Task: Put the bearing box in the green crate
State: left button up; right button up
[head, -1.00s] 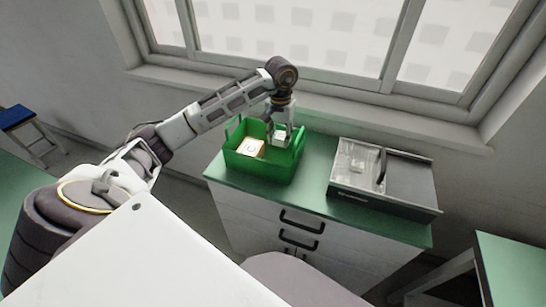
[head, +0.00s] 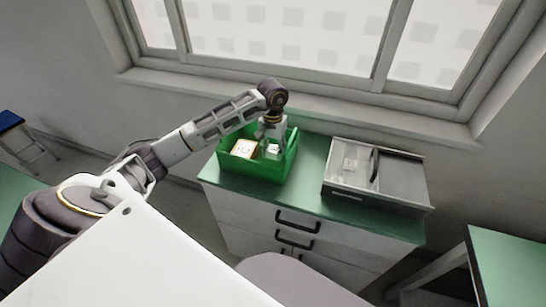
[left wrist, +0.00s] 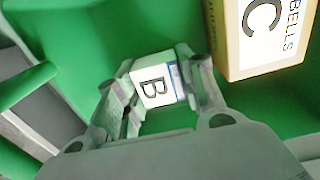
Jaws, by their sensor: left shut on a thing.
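The green crate (head: 258,172) stands on the left part of the cabinet top. My left gripper (head: 271,150) reaches down into it from above. It is shut on a small white box marked B, which I take for the bearing box (left wrist: 152,92); a blue-edged side shows. The box also shows in the head view (head: 273,153), between the fingers in the right part of the crate. I cannot tell whether it touches the crate floor. My right gripper is not in view.
A larger white and tan box marked C (head: 243,147) lies in the left part of the crate, apart from the held box. A grey tray (head: 404,180) with a clear section stands to the right on the green cabinet top (head: 310,178). A window is behind.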

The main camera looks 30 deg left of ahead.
aim_at(273, 162)
pick_arm(q)
jog(key=shift+f, duration=1.75)
jog(key=shift+f, duration=0.15)
jog(key=o, duration=0.8)
jog(key=shift+c, duration=0.2)
jog(key=shift+r+b, duration=0.35)
jog(key=shift+r, duration=5.8)
